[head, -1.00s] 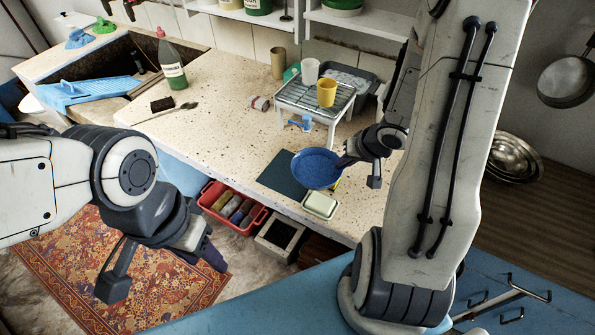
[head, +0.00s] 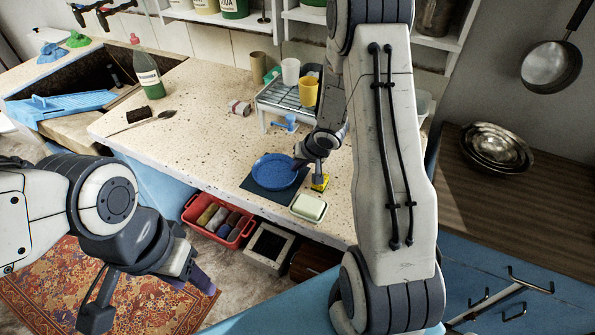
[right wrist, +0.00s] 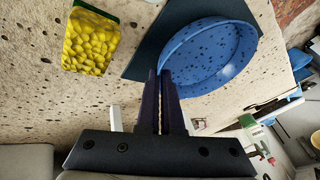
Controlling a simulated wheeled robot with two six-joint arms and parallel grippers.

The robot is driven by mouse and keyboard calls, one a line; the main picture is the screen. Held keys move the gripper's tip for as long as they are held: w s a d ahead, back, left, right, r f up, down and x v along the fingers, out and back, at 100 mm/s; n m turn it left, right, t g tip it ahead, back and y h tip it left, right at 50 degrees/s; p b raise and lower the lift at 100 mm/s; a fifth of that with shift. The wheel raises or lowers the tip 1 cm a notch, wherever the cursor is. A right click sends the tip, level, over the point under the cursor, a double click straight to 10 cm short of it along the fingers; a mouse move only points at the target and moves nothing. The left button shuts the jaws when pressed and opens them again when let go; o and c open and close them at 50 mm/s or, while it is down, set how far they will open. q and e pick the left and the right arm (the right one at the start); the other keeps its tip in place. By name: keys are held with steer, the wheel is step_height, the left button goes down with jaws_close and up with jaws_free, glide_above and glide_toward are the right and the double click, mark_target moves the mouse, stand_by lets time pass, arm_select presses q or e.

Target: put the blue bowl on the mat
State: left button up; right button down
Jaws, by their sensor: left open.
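The blue bowl (head: 275,171) is over the dark mat (head: 284,199) on the speckled counter, and looks about level. Whether its base touches the mat I cannot tell. In the right wrist view the bowl (right wrist: 208,58) covers much of the mat (right wrist: 148,48). My right gripper (head: 303,166) is at the bowl's right rim; in its wrist view the fingers (right wrist: 160,76) are close together with the near wall between their tips. My left gripper (head: 150,297) is open and empty, in front of the counter above the rug.
A yellow sponge (head: 320,182) and a soap dish (head: 309,208) lie close right of the mat. Behind stands a rack (head: 283,100) with a white and a yellow cup (head: 308,92). A green bottle (head: 149,73) stands by the sink. The counter left of the mat is clear.

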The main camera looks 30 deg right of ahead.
steer(key=shift+f, duration=0.1)
steer(key=shift+f, duration=0.15)
steer(key=c, duration=1.4)
jaws_free()
steer(key=o, duration=0.3)
